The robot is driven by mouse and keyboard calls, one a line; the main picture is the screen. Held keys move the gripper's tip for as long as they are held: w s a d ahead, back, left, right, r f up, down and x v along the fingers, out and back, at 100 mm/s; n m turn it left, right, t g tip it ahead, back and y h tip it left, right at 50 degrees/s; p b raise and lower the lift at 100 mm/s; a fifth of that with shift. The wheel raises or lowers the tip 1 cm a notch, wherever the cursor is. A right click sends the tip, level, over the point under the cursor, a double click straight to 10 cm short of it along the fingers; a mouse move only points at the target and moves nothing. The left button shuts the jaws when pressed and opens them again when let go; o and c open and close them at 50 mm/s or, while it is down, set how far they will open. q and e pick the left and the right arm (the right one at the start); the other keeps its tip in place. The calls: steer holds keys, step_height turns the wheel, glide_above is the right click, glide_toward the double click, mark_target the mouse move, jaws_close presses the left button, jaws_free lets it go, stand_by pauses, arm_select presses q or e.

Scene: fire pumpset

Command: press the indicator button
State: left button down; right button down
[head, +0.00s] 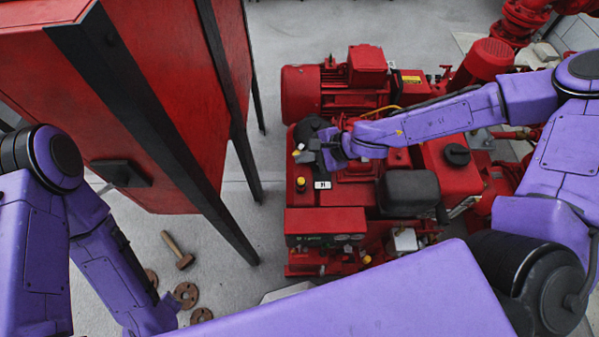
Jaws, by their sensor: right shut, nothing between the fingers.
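The red pumpset (325,215) stands on the floor in the middle of the head view. A small yellow button-like knob (300,183) sits on its left edge, beside a small white label (322,185). I cannot tell for sure whether this knob is the indicator button. My right gripper (303,157) reaches in from the right, over the pumpset's left edge. It is shut and empty, its tips just above the knob in the picture. A small pale-yellow spot shows at the tips; whether they touch anything is unclear.
A large red cabinet (175,75) with black legs stands at the left. A hammer (178,250) and several rusty flanges (186,294) lie on the floor. A red motor (340,88) and black seat-like part (408,190) flank my right forearm.

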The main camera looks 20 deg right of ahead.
mark_target(304, 182)
step_height(304, 182, down, 9)
steer(key=b, duration=0.8)
steer(key=shift+r, duration=0.1)
stand_by(1.6)
steer(key=shift+f+b, duration=0.4)
steer(key=shift+b, duration=0.15)
steer(key=shift+s+f+b, duration=0.1)
steer(key=shift+f+b, duration=0.3)
steer(key=shift+f, duration=0.05)
stand_by(0.3)
steer(key=shift+r, duration=0.15)
steer(key=shift+r+p, duration=0.75)
steer(key=shift+p, duration=0.1)
